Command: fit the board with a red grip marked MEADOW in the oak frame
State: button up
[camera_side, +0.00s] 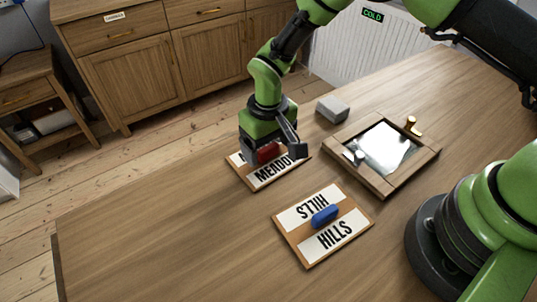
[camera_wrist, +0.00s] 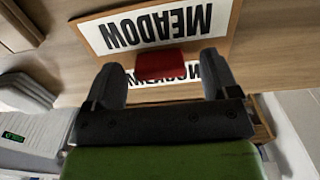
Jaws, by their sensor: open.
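The MEADOW board (camera_side: 263,179) lies flat on the table, with white label strips and a red grip (camera_side: 267,153). In the wrist view the board (camera_wrist: 228,20) is near the top and its red grip (camera_wrist: 160,64) sits between my fingers. My gripper (camera_side: 275,150) is open, with a finger on either side of the red grip; whether the fingers touch it I cannot tell. The oak frame (camera_side: 405,178) lies to the right on the table. A shiny, mirror-like surface shows inside it, and small knobs stand on its rim.
A second board, marked HILLS (camera_side: 297,232), with a blue grip (camera_side: 325,216), lies in front of the MEADOW board. A grey block (camera_side: 332,109) sits behind, between my gripper and the oak frame. The left part of the table is clear.

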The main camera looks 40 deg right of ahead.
aim_at(272, 146)
jog(key=shift+f, duration=0.5)
jog(key=shift+c, duration=0.2)
jog(key=c, duration=1)
jog(key=shift+r, duration=0.15)
jog(key=r, duration=0.9)
jog(key=shift+d+r, duration=0.1)
jog(key=shift+d, duration=0.3)
jog(key=s+d, duration=0.4)
jog(key=d, duration=0.3)
jog(key=s+d+f, duration=0.1)
jog(key=s+d, duration=0.3)
jog(key=d, duration=0.3)
jog(key=s+d, duration=0.4)
jog(key=d, duration=0.2)
jog(key=shift+s+d+f, duration=0.1)
jog(key=shift+d+f, duration=0.1)
jog(key=shift+d, duration=0.2)
